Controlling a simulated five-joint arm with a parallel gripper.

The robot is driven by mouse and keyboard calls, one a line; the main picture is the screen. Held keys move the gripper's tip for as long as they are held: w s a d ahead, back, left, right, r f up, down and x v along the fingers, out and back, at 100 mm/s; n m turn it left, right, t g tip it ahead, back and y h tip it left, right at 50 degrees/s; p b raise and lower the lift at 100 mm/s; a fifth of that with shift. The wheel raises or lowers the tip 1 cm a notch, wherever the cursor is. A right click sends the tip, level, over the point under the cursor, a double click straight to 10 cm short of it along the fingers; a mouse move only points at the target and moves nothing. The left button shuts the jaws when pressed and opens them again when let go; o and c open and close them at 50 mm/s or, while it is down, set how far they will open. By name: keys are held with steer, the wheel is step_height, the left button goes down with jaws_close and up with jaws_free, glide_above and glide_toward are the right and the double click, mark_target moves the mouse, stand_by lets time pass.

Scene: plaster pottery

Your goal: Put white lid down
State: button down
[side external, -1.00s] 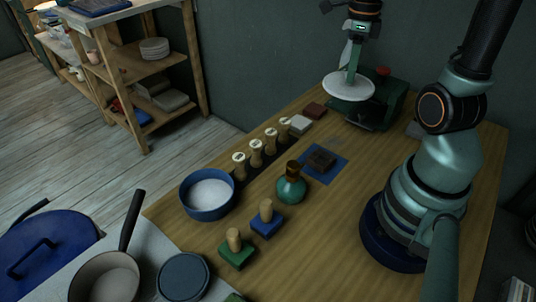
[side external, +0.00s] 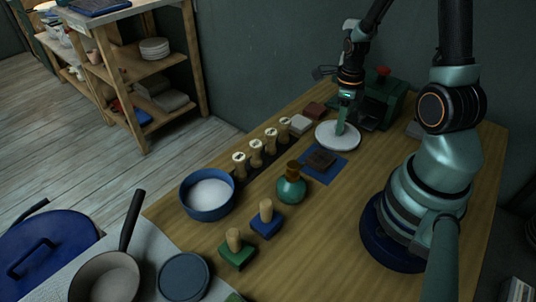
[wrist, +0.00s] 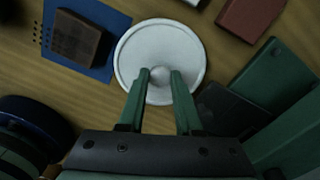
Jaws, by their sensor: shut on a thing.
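The round white lid (side external: 328,139) is low at the wooden table's surface, just behind the blue mat. I cannot tell whether it touches the table. My gripper (side external: 341,128) is above the lid, pointing down. In the wrist view, the two green fingers of my gripper (wrist: 158,78) are shut on the knob at the middle of the white lid (wrist: 160,44). The lid looks level.
A blue mat (side external: 335,173) with a dark brown block (side external: 321,159) lies close to the lid. White and dark red blocks (side external: 315,109) sit behind it. A green machine (side external: 388,95) stands right.

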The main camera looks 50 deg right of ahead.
steer(key=shift+f, duration=0.3)
steer(key=c, duration=0.6)
jaws_free()
steer(key=shift+f, duration=0.15)
step_height(320, 180, up, 12)
steer(key=a+r+n+t, duration=0.2)
steer(key=a+n, duration=0.4)
steer(key=n, duration=0.4)
steer(key=w+a+r+n+t, duration=0.1)
steer(key=a+r+n, duration=0.4)
steer(key=n, duration=0.6)
steer(key=w+a+r+n+t, duration=0.1)
steer(key=a+r+n+t, duration=0.1)
steer(key=a+r+n, duration=0.2)
steer(key=shift+w+a+n+t, duration=0.3)
steer(key=shift+a+n, duration=1.45)
steer(key=shift+n, duration=1.45)
